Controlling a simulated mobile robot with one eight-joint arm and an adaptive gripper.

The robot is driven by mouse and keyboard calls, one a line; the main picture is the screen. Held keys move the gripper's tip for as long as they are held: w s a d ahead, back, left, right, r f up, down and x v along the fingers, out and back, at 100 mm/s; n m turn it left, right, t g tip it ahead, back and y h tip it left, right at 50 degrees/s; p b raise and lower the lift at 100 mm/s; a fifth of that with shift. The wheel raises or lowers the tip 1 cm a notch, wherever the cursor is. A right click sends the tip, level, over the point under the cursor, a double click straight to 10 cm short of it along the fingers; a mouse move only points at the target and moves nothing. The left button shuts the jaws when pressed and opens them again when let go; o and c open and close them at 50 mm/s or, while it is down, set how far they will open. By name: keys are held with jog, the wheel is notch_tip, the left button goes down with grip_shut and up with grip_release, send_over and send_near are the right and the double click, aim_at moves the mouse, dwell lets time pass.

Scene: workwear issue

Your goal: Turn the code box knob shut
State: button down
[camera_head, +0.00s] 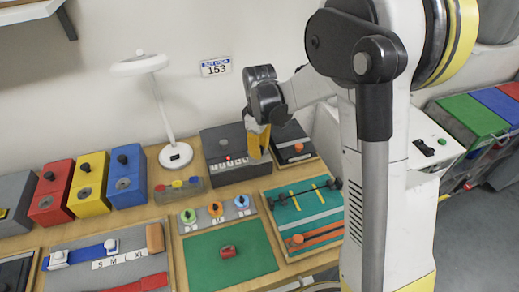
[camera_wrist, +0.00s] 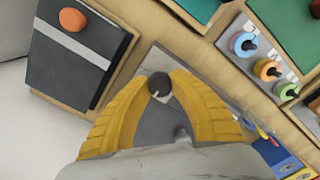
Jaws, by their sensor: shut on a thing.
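The code box (camera_head: 224,172) is a dark grey box with a small red light and a row of pale marks on its front, at the back of the table. My gripper (camera_head: 257,153) is over its right side, pointing down. In the wrist view the yellow fingers of my gripper (camera_wrist: 160,84) are shut on the dark round knob (camera_wrist: 158,85), which has a white mark on it. Grey box top (camera_wrist: 157,122) shows between the fingers. In the head view the fingers hide the knob.
A white lamp (camera_head: 174,153) and red, yellow and blue boxes (camera_head: 127,178) stand to the left. A panel with coloured rings (camera_head: 216,209) and a green mat (camera_head: 205,262) lie in front.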

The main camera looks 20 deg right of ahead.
jog(key=c, duration=1.1)
grip_release()
jog(key=shift+c, duration=0.2)
notch_tip(320, 180, up, 12)
